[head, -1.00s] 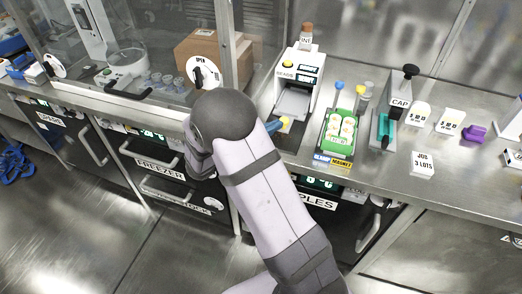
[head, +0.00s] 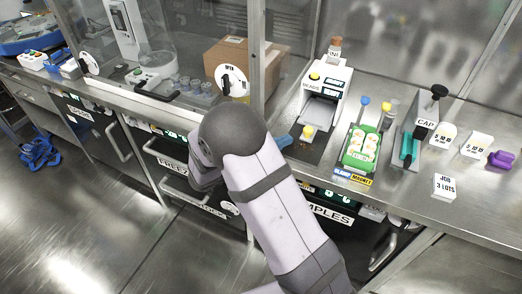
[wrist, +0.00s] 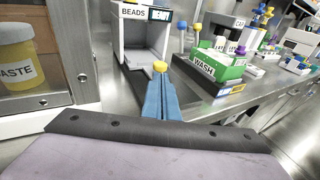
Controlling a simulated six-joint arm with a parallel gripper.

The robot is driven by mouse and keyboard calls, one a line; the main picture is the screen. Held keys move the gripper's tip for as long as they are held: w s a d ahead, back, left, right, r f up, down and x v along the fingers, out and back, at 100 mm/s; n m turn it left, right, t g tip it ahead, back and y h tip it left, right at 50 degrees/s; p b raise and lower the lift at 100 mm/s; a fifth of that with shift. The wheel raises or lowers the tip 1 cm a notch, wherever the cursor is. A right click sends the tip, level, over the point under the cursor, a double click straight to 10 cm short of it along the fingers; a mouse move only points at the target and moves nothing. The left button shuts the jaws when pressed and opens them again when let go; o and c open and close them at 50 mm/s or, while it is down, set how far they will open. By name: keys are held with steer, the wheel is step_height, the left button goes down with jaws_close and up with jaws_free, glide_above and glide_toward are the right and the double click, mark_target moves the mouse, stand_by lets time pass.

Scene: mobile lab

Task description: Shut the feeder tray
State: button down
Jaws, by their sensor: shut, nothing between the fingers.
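The feeder (head: 331,76) is a white box labelled BEADS at the back of the bench; it also shows in the wrist view (wrist: 131,32). Its grey tray (head: 319,114) shows in the low front opening and sticks out towards the bench's front edge. A yellow knob (head: 307,131) is at the tray's front end and shows in the wrist view (wrist: 160,66). My gripper (head: 288,139) has blue fingers, shut and empty, just left of the knob in the head view. In the wrist view the fingertips (wrist: 160,80) point at the knob; I cannot tell whether they touch it.
A green WASH rack (head: 361,148) stands right of the feeder, with a CAP press (head: 413,140) beyond it. A glass enclosure post (head: 258,60) and a round OPEN sign (head: 231,80) are on the left.

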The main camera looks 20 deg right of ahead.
mark_target(305, 131)
steer(key=s+a+n+p, duration=0.1)
steer(key=a+n+p, duration=0.2)
steer(key=n, duration=0.6)
steer(key=s+a+r+n+p, duration=0.1)
steer(key=a+n+p, duration=0.2)
steer(key=n, duration=0.6)
steer(key=shift+v, duration=0.9)
steer(key=p+x, duration=0.3)
steer(key=x, duration=1.1)
steer(key=shift+w, duration=0.1)
